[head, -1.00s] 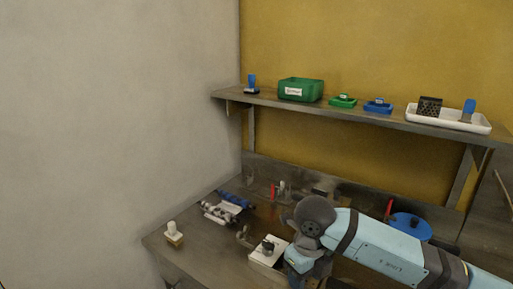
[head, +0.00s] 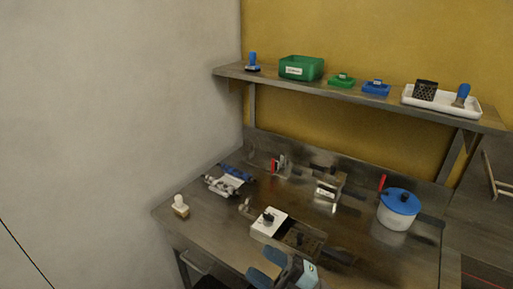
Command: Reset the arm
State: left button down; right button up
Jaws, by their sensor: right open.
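My right gripper (head: 268,268) is at the bottom edge of the head view, in front of the metal bench. Its two blue fingers are apart and nothing shows between them. Part of it is cut off by the frame edge. Just behind it in the picture is a metal box with a white lid section (head: 269,222) and a dark knob. I cannot tell how far the gripper is from this box. My left gripper is not in view.
On the metal bench (head: 205,235) stand a white pot with a blue lid (head: 399,203), a small metal box (head: 328,187), a white-knobbed block (head: 180,206) and blue-and-white items (head: 228,181). A shelf above holds a green bin (head: 301,69) and a white tray (head: 440,103).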

jog(key=d+f+m+t+h+p, duration=0.1)
jog(key=d+f+m+t+h, duration=0.7)
jog(key=m, duration=0.5)
jog(key=s+d+f+m+g+h+p, duration=0.1)
jog(key=s+d+f+m+g+h, duration=0.1)
jog(key=s+d+f+m+h, duration=0.2)
jog(key=s+d+f+m+g+h+p, duration=0.1)
jog(key=s+d+f+m+g+h, duration=0.2)
jog(key=s+d+f+m+h, duration=0.2)
jog(key=s+d+f+h, duration=0.1)
jog(key=s+f, duration=0.2)
jog(key=f, duration=0.3)
jog(key=shift+f+g, duration=0.3)
